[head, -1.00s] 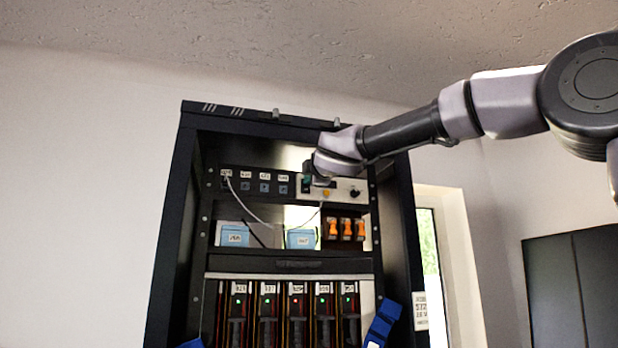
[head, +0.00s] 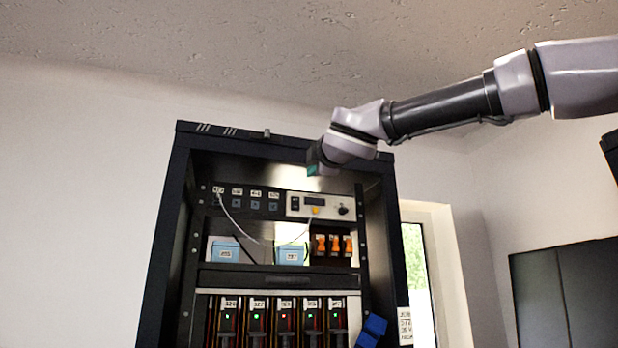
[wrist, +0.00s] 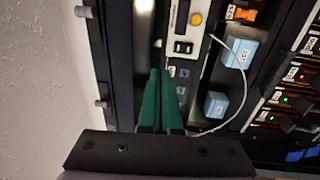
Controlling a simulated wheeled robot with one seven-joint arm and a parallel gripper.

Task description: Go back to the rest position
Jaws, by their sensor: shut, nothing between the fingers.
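My gripper (head: 318,170) is at the upper front of the black rack cabinet (head: 165,225), just above the white control panel (head: 325,207). In the wrist view its green fingers (wrist: 160,100) are together with nothing between them. The panel carries a small display, a yellow button (head: 315,210), a black knob (head: 344,210) and a black switch; the switch shows in the wrist view (wrist: 183,47). My fingers look apart from the panel, though the exact gap cannot be told.
Two blue boxes (head: 225,250) (head: 290,254) and several orange-handled parts (head: 334,245) sit on the shelf below. A white cable (head: 238,227) hangs from the socket panel. The cabinet's top edge (head: 270,134) is close to my wrist.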

